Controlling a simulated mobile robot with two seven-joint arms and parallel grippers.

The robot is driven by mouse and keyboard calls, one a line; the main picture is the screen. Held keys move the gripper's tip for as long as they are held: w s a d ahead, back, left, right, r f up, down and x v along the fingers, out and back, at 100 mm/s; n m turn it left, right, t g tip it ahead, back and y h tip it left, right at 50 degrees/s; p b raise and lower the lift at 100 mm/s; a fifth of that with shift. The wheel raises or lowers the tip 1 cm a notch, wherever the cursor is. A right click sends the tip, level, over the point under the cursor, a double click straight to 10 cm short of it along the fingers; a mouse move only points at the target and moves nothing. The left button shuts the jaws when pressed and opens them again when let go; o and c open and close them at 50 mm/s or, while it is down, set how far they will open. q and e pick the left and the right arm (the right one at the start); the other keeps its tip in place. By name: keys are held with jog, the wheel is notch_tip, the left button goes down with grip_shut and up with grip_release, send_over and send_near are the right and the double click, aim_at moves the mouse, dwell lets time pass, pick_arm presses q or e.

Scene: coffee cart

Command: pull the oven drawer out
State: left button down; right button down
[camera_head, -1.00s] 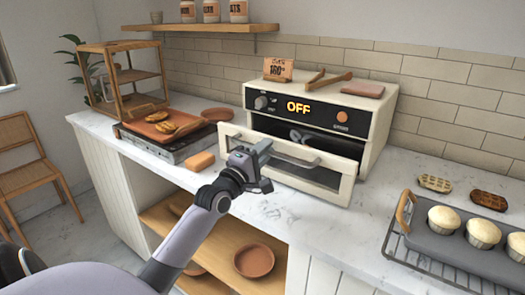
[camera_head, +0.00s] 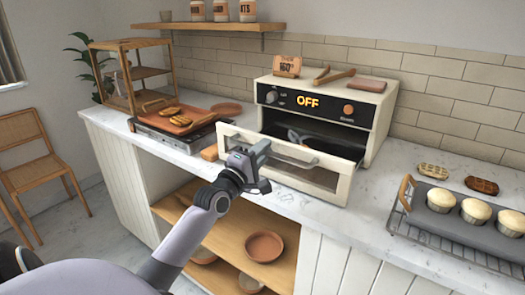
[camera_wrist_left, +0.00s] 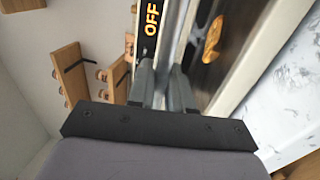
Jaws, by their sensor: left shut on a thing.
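The cream oven (camera_head: 385,112) with an orange "OFF" display stands on the counter. Its drawer (camera_head: 330,185) is partly out, with its front panel forward of the oven body and a dark interior showing behind it. My left gripper (camera_head: 262,158) is at the grey bar handle (camera_head: 300,161), toward the handle's left part, and is shut on it. In the left wrist view the fingers (camera_wrist_left: 163,85) close around the handle bar (camera_wrist_left: 182,45). The contact is partly hidden by the gripper body in the head view. My right gripper is not in view.
A griddle (camera_head: 170,137) with a board of pastries stands left of the oven. A wire rack (camera_head: 440,245) with a muffin tray (camera_head: 440,222) is at the right. The marble counter (camera_head: 365,222) is clear before the drawer. An open shelf with bowls (camera_head: 265,246) lies below.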

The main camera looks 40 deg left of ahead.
pick_arm(q)
jog(key=c, duration=1.2)
grip_release()
jog(key=shift+b+v, duration=0.4)
jog(key=shift+v, duration=3.15)
jog(key=s+d+f+m+g+h, duration=0.2)
jog(key=s+d+f+m+g, duration=0.15)
jog(key=d+f+m, duration=0.45)
jog(key=s+d+f+m+g+h, duration=0.15)
jog(key=s+d+f+m, duration=0.25)
jog(key=f, duration=0.7)
jog(key=s+d+f+m+g, duration=0.1)
jog(key=s+d+f+m, duration=0.2)
jog(key=s+d+f+m+g, duration=0.2)
jog(key=s+d+f+m, duration=0.1)
jog(key=s+d+f, duration=0.1)
jog(key=s+d+f+m+g+h+p, duration=0.1)
jog(key=s+d+f+m, duration=0.2)
jog(key=s, duration=0.1)
jog(key=shift+s+d+f+m+g, duration=0.2)
jog(key=shift+d+f+m+g, duration=0.1)
jog(key=shift+d, duration=0.05)
